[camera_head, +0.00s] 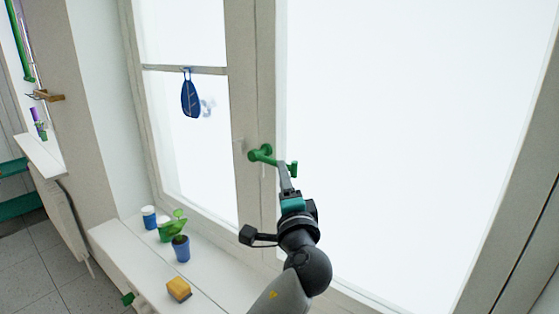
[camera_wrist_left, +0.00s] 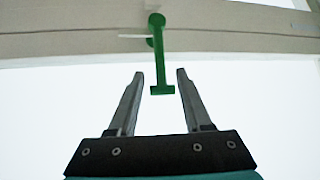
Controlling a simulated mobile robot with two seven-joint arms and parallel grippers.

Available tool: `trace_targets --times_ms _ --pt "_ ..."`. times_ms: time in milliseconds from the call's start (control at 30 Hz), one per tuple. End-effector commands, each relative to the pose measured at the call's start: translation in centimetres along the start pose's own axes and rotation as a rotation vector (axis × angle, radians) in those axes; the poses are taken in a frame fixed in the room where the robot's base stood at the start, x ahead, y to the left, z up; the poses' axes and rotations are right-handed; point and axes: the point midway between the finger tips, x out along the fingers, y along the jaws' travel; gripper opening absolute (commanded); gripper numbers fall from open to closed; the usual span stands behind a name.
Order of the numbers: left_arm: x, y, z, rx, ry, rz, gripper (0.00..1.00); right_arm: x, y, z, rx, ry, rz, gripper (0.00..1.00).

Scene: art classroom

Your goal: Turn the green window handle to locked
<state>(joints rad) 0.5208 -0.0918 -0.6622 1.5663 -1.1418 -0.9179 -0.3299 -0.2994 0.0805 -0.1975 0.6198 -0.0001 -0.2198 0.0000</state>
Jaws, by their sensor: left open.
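The green window handle (camera_head: 268,155) is mounted on the pale window frame in the head view. Its lever points right, roughly level, and ends in a short crosspiece. My left gripper (camera_head: 286,172) is at the lever's free end. In the left wrist view the handle (camera_wrist_left: 162,70) reaches down between the two fingers of my left gripper (camera_wrist_left: 161,80), with a gap on both sides. The gripper is open and holds nothing. My right gripper is not in view.
The window sill (camera_head: 120,246) holds a green watering can (camera_head: 172,231), a blue pot (camera_head: 181,248), a blue-and-white jar (camera_head: 149,217) and a yellow sponge (camera_head: 179,288). A blue leaf ornament (camera_head: 190,96) hangs on the left pane.

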Motion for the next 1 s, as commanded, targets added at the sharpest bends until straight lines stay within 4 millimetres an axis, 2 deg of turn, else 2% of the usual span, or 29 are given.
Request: trace_targets --times_ms 200,400,600,900,1000 --pt "3.1 -0.1 0.0 0.003 -0.002 0.000 0.50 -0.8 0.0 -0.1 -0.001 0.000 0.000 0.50" --pt "5.0 -0.1 0.0 0.001 -0.001 0.000 0.50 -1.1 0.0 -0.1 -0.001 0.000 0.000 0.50" --pt "5.8 0.0 0.0 -0.001 0.000 0.001 0.50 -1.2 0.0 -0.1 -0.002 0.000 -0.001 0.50" --pt "5.9 0.0 0.0 -0.001 0.000 0.001 0.50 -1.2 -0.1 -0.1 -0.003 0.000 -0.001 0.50" --pt "5.9 0.0 0.0 -0.001 0.000 0.001 0.40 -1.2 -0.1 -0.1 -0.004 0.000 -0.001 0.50"
